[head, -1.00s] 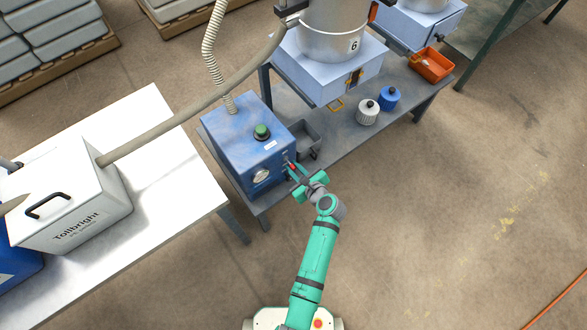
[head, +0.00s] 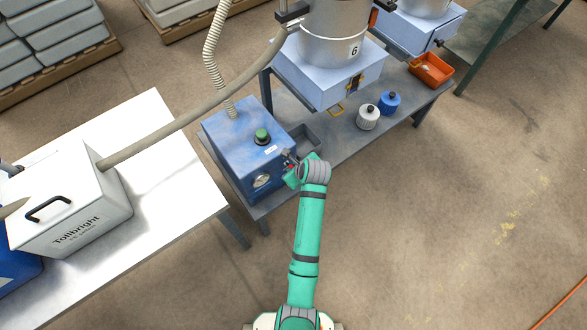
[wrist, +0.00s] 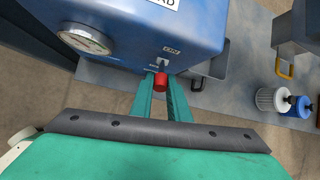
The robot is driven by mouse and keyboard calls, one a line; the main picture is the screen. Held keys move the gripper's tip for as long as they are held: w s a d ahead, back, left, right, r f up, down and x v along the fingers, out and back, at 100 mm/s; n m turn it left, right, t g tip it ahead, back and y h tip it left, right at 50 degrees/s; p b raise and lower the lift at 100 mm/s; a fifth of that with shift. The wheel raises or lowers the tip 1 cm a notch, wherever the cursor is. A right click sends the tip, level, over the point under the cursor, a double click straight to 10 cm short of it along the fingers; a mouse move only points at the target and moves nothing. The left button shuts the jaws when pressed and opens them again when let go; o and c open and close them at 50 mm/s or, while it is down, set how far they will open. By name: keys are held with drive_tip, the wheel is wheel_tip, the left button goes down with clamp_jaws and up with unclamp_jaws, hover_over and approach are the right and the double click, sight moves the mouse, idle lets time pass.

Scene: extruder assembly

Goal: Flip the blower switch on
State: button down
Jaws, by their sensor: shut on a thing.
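The blower is a blue box (head: 238,150) on the grey bench, with a green knob on top and a round gauge (wrist: 84,38) on its front face. The switch has a red tip (wrist: 160,80) and sits on the front face, below a small label, in the wrist view. My gripper (wrist: 163,88) is at the front face, its two green fingers on either side of the red tip and shut on it. In the head view my gripper (head: 291,172) is at the box's right front, and my wrist partly hides the switch.
A grey tray (head: 304,137) stands just right of the blue box. A white canister and a blue canister (head: 389,102) stand farther right on the bench. A hose (head: 190,118) runs from a white box (head: 75,208) up past the blower.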

idle(0.3)
drive_tip(key=c, duration=1.7)
unclamp_jaws()
drive_tip(key=v, duration=1)
drive_tip(key=shift+s+d+r, duration=0.1)
drive_tip(key=shift+d+r, duration=0.05)
drive_tip(key=shift+r, duration=0.2)
